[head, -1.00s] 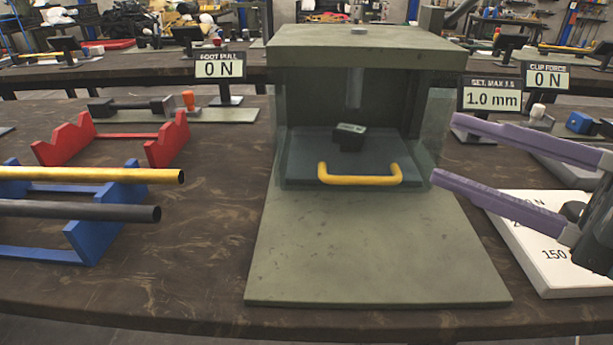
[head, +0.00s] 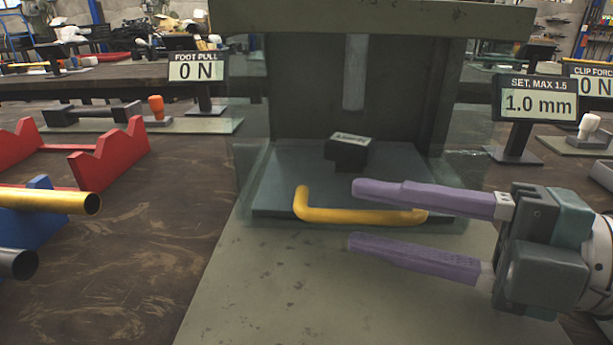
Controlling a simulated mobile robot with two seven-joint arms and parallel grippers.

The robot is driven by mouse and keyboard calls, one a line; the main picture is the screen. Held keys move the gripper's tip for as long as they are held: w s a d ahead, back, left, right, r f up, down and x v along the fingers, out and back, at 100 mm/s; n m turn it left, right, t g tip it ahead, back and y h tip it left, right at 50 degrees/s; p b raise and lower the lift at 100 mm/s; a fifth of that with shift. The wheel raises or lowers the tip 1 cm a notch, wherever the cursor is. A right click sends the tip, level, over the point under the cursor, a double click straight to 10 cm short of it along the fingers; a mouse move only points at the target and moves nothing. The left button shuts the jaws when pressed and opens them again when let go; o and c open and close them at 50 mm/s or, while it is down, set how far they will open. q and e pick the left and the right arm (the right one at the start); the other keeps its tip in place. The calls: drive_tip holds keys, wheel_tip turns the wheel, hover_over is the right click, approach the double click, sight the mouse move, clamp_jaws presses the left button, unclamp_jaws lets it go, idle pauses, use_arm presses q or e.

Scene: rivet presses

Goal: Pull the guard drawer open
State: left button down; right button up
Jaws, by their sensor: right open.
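The guard drawer (head: 285,178) is a dark slate-coloured plate inside the green press (head: 290,300), under the grey ram (head: 354,75). A yellow bar handle (head: 340,214) runs along its front edge. A small black block (head: 348,152) sits on the drawer. My right gripper (head: 352,215) comes in from the right with its two purple fingers apart and empty. The upper finger overlaps the right part of the handle in the picture, and the lower finger is in front of and below it. I cannot tell whether either touches the handle. My left gripper is not in view.
A red notched rack (head: 110,160), a blue rack (head: 40,225), a gold tube (head: 45,200) and a dark tube (head: 15,263) lie at left. A "FOOT PULL 0 N" display (head: 198,68) stands behind.

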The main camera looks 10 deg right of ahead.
drive_tip(key=shift+x, duration=1.05)
drive_tip(key=shift+c, duration=0.3)
clamp_jaws()
idle(0.3)
